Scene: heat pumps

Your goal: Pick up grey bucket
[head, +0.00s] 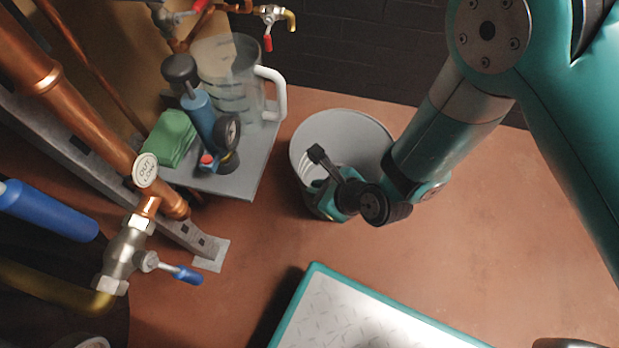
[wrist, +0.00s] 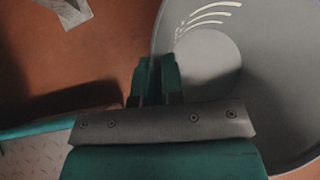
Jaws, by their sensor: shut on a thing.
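The grey bucket (head: 345,135) stands upright on the reddish floor in the head view, right of the small grey shelf. Its inside wall and bottom fill the right side of the wrist view (wrist: 215,60). My gripper (head: 325,180) is at the near side of its rim. In the wrist view my gripper's fingers (wrist: 158,75) are close together and shut on the bucket's wall near the rim. The exact contact line is partly hidden by the fingers and arm. The bucket appears empty.
A grey shelf (head: 222,182) holds a clear measuring jug (head: 232,85), a green sponge (head: 170,138) and a blue pump with a gauge (head: 205,115). Copper pipes and a valve (head: 122,255) stand at the left. A dark brick wall (head: 355,50) is behind.

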